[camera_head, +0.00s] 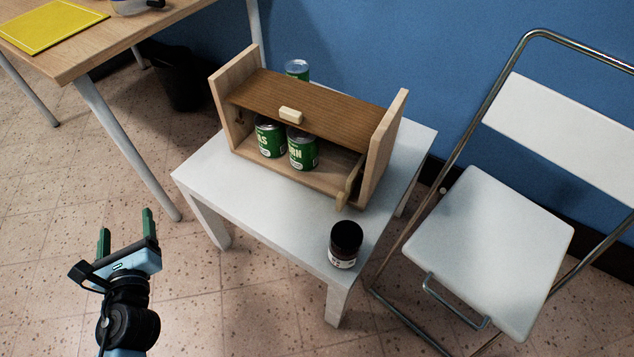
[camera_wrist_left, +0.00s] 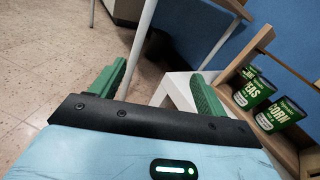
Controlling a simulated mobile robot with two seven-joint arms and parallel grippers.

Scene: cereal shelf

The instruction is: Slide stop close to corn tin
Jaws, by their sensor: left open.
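The corn tin (camera_head: 303,153) is green with a silvery top and stands upright on the lower board of the wooden shelf (camera_head: 224,112). It also shows at the right of the left wrist view (camera_wrist_left: 281,115). A thin tan wooden piece (camera_head: 349,182), apparently the stop, stands right of the corn tin with a gap between, near the right side panel. I cannot make it out in the left wrist view. My left gripper (camera_head: 126,231) is open and empty, over the floor left of the white table, well away from the shelf. My right gripper is out of view.
A peas tin (camera_head: 269,139) stands just left of the corn tin. A dark jar (camera_head: 345,244) stands at the white table's (camera_head: 213,170) front corner. A folding chair (camera_head: 490,245) is at right.

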